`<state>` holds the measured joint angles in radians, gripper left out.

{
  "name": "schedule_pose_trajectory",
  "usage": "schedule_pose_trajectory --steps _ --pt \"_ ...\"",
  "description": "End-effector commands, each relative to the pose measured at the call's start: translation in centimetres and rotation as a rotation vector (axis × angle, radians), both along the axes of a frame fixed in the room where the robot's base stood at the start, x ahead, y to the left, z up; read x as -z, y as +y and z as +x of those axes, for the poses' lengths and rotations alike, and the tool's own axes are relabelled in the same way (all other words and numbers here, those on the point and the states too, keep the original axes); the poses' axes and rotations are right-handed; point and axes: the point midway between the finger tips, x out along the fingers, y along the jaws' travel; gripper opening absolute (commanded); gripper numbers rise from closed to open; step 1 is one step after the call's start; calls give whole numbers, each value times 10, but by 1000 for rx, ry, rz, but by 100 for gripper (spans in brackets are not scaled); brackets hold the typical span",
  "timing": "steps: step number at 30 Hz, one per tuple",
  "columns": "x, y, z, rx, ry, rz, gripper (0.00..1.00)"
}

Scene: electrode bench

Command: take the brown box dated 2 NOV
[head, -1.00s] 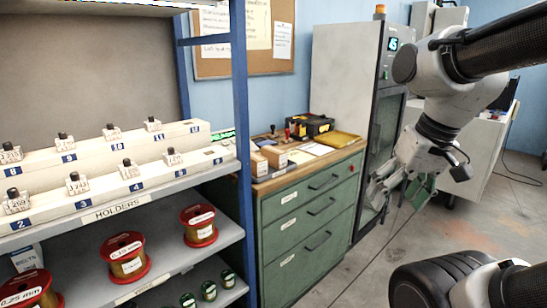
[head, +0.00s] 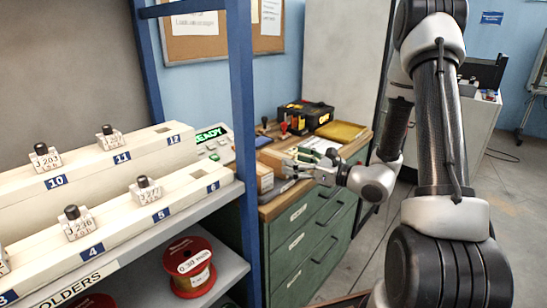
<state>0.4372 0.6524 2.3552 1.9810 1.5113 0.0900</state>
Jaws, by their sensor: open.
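A brown box (head: 264,178) stands at the left end of the cabinet's wooden top, partly hidden by the blue shelf post. A second brown box (head: 270,158) shows just behind it, partly covered by my gripper. Any date on either box is too small to read, so I cannot tell which is dated 2 NOV. My gripper (head: 296,167) reaches in from the right over the cabinet top, its fingers pointing left towards the boxes. It is open, and nothing shows held in it. I cannot tell whether the fingers touch a box.
The green drawer cabinet (head: 322,222) stands right of the blue shelf post (head: 243,120). A black toolbox (head: 305,115) and a yellow folder (head: 341,131) lie farther back. A device reading READY (head: 211,136) is left of the post. Shelves hold numbered holders and a red spool (head: 189,268).

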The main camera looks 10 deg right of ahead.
Motion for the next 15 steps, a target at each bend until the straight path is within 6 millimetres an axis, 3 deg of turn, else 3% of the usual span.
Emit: schedule_pose_trajectory --steps 5,15 --pt "10 -9 14 61 18 31 71" --pt "12 21 48 59 16 30 71"
